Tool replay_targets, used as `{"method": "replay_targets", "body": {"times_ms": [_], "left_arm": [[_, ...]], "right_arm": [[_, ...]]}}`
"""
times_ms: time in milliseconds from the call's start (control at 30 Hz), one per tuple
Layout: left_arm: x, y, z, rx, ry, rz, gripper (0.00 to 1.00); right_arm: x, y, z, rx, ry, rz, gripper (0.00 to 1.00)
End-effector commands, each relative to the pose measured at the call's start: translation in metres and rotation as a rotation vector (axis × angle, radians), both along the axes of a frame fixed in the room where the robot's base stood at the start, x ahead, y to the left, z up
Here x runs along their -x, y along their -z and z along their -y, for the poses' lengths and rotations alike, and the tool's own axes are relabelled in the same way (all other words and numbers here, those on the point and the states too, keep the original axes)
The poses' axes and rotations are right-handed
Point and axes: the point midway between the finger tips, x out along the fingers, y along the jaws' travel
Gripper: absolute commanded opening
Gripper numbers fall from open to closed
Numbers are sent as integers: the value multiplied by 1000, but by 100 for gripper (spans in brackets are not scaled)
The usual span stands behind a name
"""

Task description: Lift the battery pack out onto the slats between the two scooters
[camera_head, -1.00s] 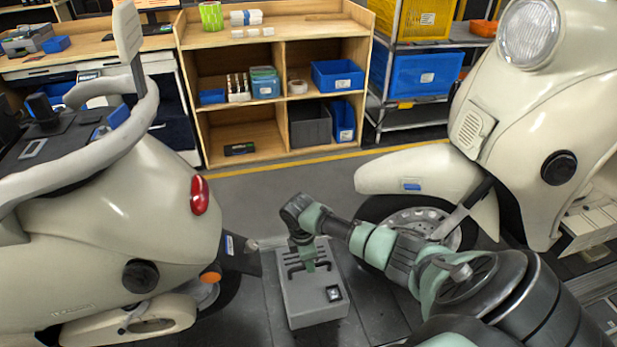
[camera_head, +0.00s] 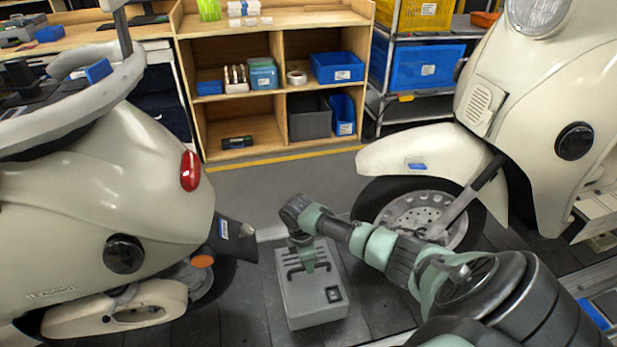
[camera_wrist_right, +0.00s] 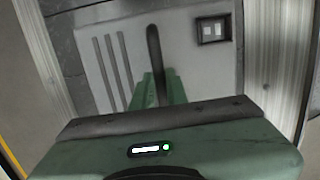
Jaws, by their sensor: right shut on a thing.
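The battery pack (camera_head: 318,315) is a grey box with slots, a dark handle and a small square socket on top. It is between the two scooters in the head view, over the dark slats; I cannot tell whether it touches them. My right gripper (camera_head: 307,264) points down and is shut on its handle. The wrist view shows the green fingers (camera_wrist_right: 158,88) around the dark handle on the pack's top (camera_wrist_right: 190,68). The left cream scooter (camera_head: 95,220) shows its rear; the right cream scooter (camera_head: 430,155) shows its front wheel. My left gripper is out of view.
Dark slats (camera_head: 378,305) show around the pack, with narrow room to either side. The left scooter's dark rear flap (camera_head: 232,238) is close to the pack. A wooden shelf (camera_head: 280,20) and a rack with blue bins (camera_head: 428,68) stand behind a yellow floor line.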

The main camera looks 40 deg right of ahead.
Motion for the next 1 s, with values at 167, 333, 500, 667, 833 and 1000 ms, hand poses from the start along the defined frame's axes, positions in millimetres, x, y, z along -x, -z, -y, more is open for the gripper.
{"method": "replay_targets", "body": {"times_ms": [167, 333, 500, 667, 833, 1000], "left_arm": [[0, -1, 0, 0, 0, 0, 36], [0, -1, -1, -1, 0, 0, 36], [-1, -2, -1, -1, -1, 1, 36], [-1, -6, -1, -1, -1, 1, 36], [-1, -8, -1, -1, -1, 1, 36], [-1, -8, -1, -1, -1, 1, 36]], "right_arm": [[-2, -3, 1, 1, 0, 5, 0], [-2, -3, 1, 1, 0, 5, 0], [-2, -4, 1, 1, 0, 5, 0], [-2, -4, 0, 1, 0, 5, 0], [-1, -4, 0, 1, 0, 5, 0], [-1, -3, 0, 1, 0, 5, 0]]}}
